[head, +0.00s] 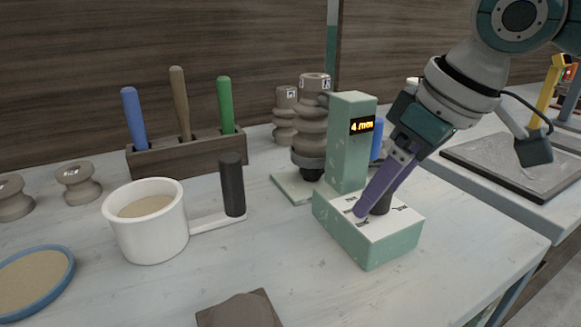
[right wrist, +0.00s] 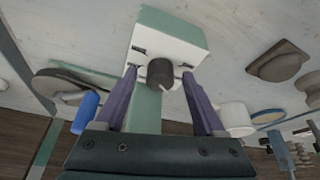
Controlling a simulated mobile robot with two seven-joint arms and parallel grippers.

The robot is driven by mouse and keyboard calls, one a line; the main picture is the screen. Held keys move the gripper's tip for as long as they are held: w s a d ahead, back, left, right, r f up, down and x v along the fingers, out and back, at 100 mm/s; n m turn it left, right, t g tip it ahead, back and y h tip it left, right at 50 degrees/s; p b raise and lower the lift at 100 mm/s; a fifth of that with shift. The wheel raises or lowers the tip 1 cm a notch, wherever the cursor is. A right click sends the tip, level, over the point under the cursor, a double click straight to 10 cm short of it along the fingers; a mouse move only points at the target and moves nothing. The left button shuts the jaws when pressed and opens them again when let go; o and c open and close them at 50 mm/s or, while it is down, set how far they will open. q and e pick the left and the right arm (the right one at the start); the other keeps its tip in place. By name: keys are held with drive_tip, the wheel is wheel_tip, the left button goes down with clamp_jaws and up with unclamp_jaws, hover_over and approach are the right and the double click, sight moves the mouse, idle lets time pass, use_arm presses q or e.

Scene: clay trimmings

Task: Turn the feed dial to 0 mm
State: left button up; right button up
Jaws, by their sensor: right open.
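The feed dial (head: 382,204) is a dark round knob on the white top of a green box (head: 390,246). A green post (head: 350,150) at the back of the box has a small display (head: 361,125) that appears to read 4 mm. My right gripper (head: 368,206) reaches down to the dial, and its near purple finger hides part of it. In the right wrist view the dial (right wrist: 160,72) lies between the two spread fingertips (right wrist: 158,74), with gaps on both sides. Dark marks around the dial are too small to read. My left gripper is not in view.
A white pot (head: 148,240) and a black upright handle (head: 232,185) stand left of the box. A blue cylinder (head: 377,140) is beside the post. A brown slab (head: 238,311) lies in front; the table between is clear.

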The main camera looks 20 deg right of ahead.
clamp_jaws()
idle(0.6)
